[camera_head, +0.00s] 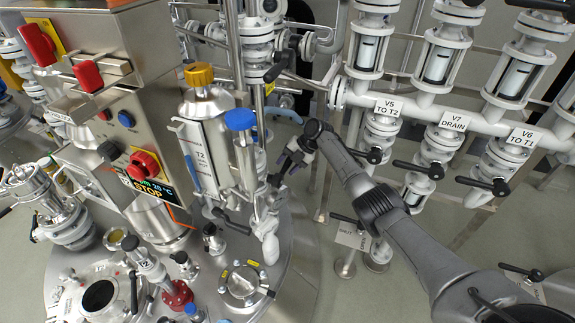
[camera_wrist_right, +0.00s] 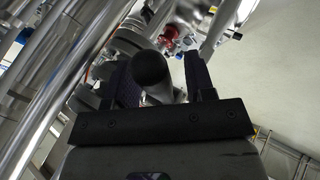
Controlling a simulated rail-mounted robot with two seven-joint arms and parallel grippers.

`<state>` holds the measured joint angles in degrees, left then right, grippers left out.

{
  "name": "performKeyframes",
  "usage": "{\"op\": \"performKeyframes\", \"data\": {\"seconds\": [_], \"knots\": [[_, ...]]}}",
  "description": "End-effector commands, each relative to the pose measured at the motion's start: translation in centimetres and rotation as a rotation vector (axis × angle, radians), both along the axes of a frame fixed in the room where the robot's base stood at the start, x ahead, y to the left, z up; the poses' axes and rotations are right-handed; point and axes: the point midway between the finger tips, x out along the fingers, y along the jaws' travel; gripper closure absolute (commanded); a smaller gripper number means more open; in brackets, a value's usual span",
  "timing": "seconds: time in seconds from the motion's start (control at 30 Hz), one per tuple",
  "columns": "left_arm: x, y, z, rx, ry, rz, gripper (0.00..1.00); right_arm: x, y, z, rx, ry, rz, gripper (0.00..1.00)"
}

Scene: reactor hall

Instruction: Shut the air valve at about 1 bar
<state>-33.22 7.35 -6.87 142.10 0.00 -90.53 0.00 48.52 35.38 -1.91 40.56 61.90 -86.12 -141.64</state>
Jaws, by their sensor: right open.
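My right gripper (camera_head: 284,168) reaches in from the right, beside the T2 vessel's pipework above the round steel lid. In the right wrist view its two dark fingers (camera_wrist_right: 165,80) stand apart. A round black knob or handle end (camera_wrist_right: 151,69) with a grey stem shows between them; I cannot tell whether they touch it. No label marks it as the air valve, and I cannot tell its handle position. No readable pressure gauge shows; the panel display (camera_head: 160,187) is partly hidden by the red stop button (camera_head: 143,164). My left gripper is not in view.
Labelled valves V5 (camera_head: 386,109), V7 drain (camera_head: 453,120) and V6 (camera_head: 521,137) with black levers line the right.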

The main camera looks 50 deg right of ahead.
Motion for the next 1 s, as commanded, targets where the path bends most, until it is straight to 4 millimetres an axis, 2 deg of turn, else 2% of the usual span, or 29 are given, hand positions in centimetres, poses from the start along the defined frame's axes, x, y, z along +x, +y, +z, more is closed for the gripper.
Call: {"op": "performKeyframes", "data": {"seconds": [0.17,0.5,0.7,1.0], "knots": [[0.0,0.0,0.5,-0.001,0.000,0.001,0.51,-0.4,-0.7,1.1,-0.002,-0.001,0.000,0.50],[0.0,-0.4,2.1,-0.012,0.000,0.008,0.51,-2.7,-3.7,5.9,-0.002,-0.002,-0.002,0.50],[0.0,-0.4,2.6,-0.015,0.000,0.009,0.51,-3.8,-5.1,8.1,-0.001,0.000,-0.001,0.50],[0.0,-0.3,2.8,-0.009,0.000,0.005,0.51,-4.4,-6.0,9.4,0.000,0.000,-0.001,0.50]]}}
